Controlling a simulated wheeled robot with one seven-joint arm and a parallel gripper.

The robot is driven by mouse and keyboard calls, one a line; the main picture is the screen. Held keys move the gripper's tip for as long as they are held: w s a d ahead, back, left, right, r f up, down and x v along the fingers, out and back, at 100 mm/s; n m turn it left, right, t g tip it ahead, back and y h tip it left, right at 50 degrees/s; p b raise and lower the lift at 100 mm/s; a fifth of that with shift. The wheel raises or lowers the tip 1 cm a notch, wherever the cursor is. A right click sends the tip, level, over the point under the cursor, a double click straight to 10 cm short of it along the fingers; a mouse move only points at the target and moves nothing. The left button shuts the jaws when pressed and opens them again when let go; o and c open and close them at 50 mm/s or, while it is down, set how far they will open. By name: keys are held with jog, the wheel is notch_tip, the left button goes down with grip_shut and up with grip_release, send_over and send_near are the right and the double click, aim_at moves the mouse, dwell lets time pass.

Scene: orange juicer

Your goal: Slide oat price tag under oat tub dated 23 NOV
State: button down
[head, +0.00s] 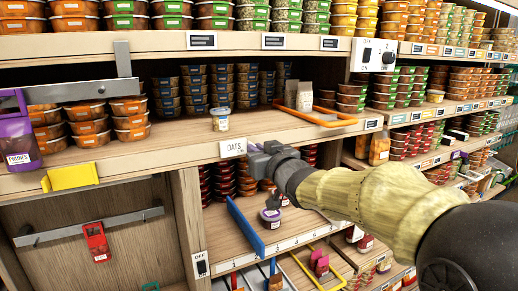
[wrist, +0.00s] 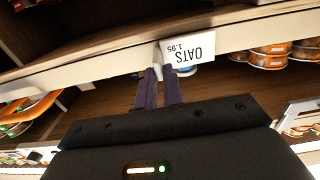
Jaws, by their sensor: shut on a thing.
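The white oat price tag (head: 233,147), printed OATS, is at the front edge of the middle shelf in the head view. It shows upside down in the wrist view (wrist: 190,50), reading OATS 1.95. My gripper (head: 252,149) is shut on its right end; the dark fingers (wrist: 162,78) meet it in the wrist view. A small tub (head: 220,119) with a pale lid and blue-and-white label stands upright on the shelf, just behind and above the tag. Its date is too small to read. I cannot tell whether the tag touches the shelf edge.
The middle shelf (head: 120,155) is bare around the tub. Stacked tubs (head: 205,88) stand behind it. A yellow clip (head: 70,176) sits at the front edge to the left. A blue divider (head: 245,228) stands on the shelf below my arm.

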jog(key=shift+r, duration=0.1)
jog(key=c, duration=1.5)
grip_release()
jog(key=shift+s, duration=0.1)
jog(key=b+v, duration=0.2)
jog(key=v, duration=1.5)
jog(key=shift+s, duration=0.15)
